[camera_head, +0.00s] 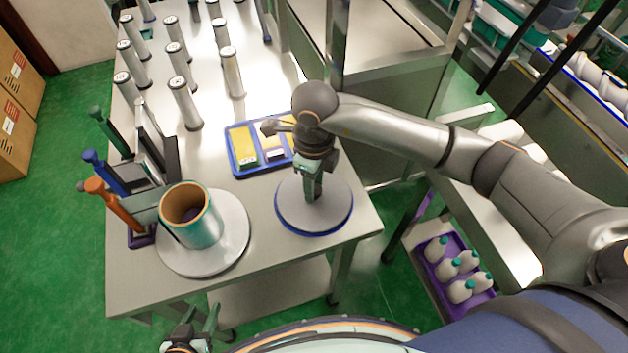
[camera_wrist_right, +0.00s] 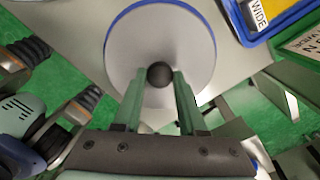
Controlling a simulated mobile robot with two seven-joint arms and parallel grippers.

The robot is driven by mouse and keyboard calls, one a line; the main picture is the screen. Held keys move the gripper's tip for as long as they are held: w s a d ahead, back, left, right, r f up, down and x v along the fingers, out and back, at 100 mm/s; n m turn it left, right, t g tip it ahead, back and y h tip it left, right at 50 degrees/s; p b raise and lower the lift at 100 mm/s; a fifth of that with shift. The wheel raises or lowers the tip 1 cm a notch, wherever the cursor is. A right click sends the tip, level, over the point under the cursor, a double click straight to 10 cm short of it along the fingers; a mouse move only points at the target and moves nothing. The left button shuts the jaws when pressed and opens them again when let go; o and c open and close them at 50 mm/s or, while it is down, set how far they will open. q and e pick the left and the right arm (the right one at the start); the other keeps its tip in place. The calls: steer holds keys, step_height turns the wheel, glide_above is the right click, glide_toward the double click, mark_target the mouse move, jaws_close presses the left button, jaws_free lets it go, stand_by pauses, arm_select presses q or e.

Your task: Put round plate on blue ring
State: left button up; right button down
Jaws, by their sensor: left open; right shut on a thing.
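The round plate (camera_head: 337,212) is a grey disc at the front right of the table; it also shows in the right wrist view (camera_wrist_right: 192,42). A blue ring (camera_head: 313,235) shows as a thin arc along the plate's front edge, and in the wrist view along its top edge (camera_wrist_right: 150,3). The plate covers the rest of the ring. I cannot tell whether they touch. My right gripper (camera_head: 313,192) points down over the plate's middle, shut on its dark round knob (camera_wrist_right: 160,73). My left gripper (camera_head: 205,328) is open and empty below the table's front edge.
A second round disc (camera_head: 232,262) carries a teal cylinder (camera_head: 200,228) at the front left. A blue tray (camera_head: 236,172) with yellow and white labels lies behind the plate. A tool rack (camera_head: 142,238) and several metal posts (camera_head: 186,105) stand at the left and back.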

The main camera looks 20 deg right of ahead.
steer(key=shift+f, duration=0.1)
steer(key=shift+c, duration=2.4)
jaws_free()
step_height(320, 180, up, 12)
steer(key=shift+r+b, duration=0.2)
steer(key=shift+b, duration=0.25)
